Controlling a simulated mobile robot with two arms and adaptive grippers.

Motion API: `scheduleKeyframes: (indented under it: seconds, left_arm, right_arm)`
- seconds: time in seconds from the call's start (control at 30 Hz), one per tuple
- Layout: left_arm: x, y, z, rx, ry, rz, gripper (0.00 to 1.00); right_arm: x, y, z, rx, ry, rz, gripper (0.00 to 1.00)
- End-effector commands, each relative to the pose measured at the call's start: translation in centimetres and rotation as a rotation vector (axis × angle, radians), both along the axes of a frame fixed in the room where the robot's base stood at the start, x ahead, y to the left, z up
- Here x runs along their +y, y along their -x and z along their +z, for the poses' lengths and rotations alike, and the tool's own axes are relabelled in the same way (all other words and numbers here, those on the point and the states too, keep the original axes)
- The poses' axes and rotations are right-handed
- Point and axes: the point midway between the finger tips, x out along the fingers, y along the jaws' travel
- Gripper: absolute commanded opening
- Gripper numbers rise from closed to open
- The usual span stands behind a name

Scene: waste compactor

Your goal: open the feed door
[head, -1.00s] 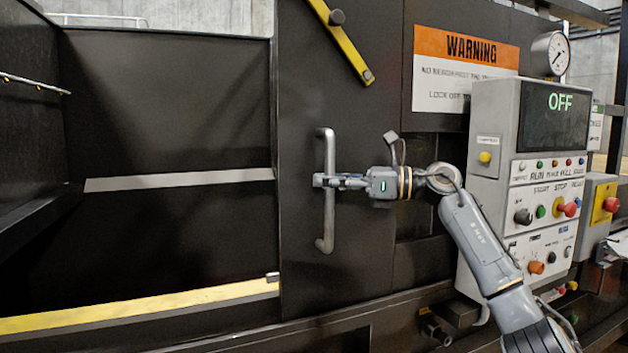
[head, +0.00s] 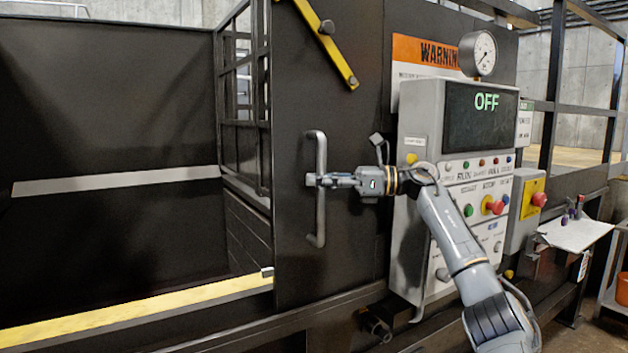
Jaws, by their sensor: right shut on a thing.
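The feed door (head: 345,110) is a dark panel with a vertical grey bar handle (head: 320,222). A yellow diagonal bar (head: 335,56) crosses its upper part. My right gripper (head: 318,180) is shut on the handle at about its middle. To the left of the door is a wide dark opening with a yellow front sill (head: 130,314). A barred frame and a ribbed wall show inside it, beside the door's left edge. My left gripper is not in view.
A grey control box (head: 425,105) with a screen reading OFF stands right of the door, partly behind my right arm. A pressure gauge (head: 477,53) sits above it. A yellow box with a red button (head: 539,199) and a white shelf (head: 575,234) are further right.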

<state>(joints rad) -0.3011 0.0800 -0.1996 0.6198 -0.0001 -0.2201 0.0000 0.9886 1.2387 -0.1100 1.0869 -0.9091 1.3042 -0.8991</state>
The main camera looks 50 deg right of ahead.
Motion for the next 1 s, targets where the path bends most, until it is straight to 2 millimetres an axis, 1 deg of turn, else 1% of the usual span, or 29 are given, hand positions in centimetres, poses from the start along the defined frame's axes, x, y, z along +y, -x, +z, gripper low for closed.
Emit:
scheduleKeyframes:
  seconds: [0.03, 0.17, 0.2, 0.27, 0.3, 0.67, 0.87, 1.0]
  left_arm:
    - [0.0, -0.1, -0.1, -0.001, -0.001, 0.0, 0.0]
    - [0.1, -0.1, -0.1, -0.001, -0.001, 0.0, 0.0]
    - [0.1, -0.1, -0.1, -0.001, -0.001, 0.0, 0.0]
    - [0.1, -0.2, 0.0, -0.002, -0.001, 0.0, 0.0]
    - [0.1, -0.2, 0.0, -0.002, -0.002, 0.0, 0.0]
    - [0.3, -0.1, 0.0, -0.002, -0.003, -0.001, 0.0]
    - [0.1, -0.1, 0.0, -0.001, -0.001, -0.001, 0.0]
    - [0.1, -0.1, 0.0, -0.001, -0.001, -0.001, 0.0]
  right_arm:
    - [0.1, 0.0, -0.4, 0.01, 0.006, 0.004, 0.0]
    - [0.1, 0.0, -0.4, 0.011, 0.007, 0.004, 0.0]
    - [0.1, 0.0, -0.4, 0.01, 0.006, 0.004, 0.19]
    - [0.1, 0.0, -0.4, 0.009, 0.006, 0.003, 0.31]
    - [0.0, 0.0, -0.3, 0.008, 0.006, 0.003, 0.4]
    - [0.0, 0.0, 0.0, 0.003, 0.003, 0.002, 0.4]
    - [0.0, 0.1, 1.6, -0.002, 0.001, 0.002, 0.4]
    - [0.0, 0.2, 3.4, -0.004, 0.0, 0.001, 0.4]
